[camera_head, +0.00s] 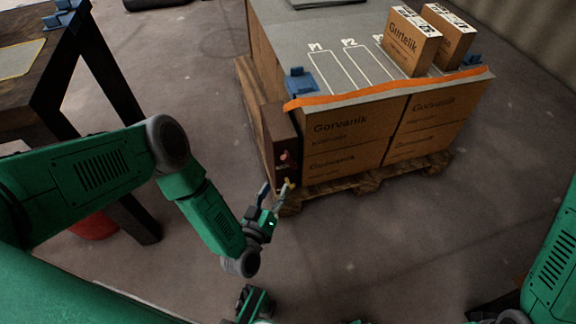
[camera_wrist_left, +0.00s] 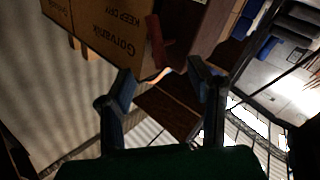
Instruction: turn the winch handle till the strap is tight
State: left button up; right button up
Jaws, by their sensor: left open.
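An orange strap (camera_head: 390,88) lies along the near top edge of the carton stack (camera_head: 345,140). A dark red-brown block (camera_head: 281,145) stands against the stack's left corner; I cannot make out a winch handle clearly. My left gripper (camera_head: 276,189) is open and empty just below this block. A small yellowish piece shows at its right fingertip; I cannot tell whether they touch. In the left wrist view, both fingers (camera_wrist_left: 160,92) stand apart, with a red bar-like piece (camera_wrist_left: 157,42) beyond them. My right arm (camera_head: 552,262) shows at the right; its gripper is not clearly seen.
The cartons stand on a wooden pallet (camera_head: 375,180). Two small cartons (camera_head: 410,45) and a blue corner piece (camera_head: 299,82) sit on top. A dark table (camera_head: 60,75) stands at the left, with a red round thing (camera_head: 95,226) beneath.

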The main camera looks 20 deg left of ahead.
aim_at(288, 163)
pick_arm(q)
jog(key=w+b, duration=0.1)
jog(key=w, duration=0.2)
jog(key=w+b, duration=0.1)
jog(key=w, duration=0.3)
jog(key=w+b, duration=0.1)
jog(key=w, duration=0.2)
jog(key=shift+w+d, duration=0.15)
jog(key=shift+d, duration=0.2)
jog(key=shift+a, duration=0.1)
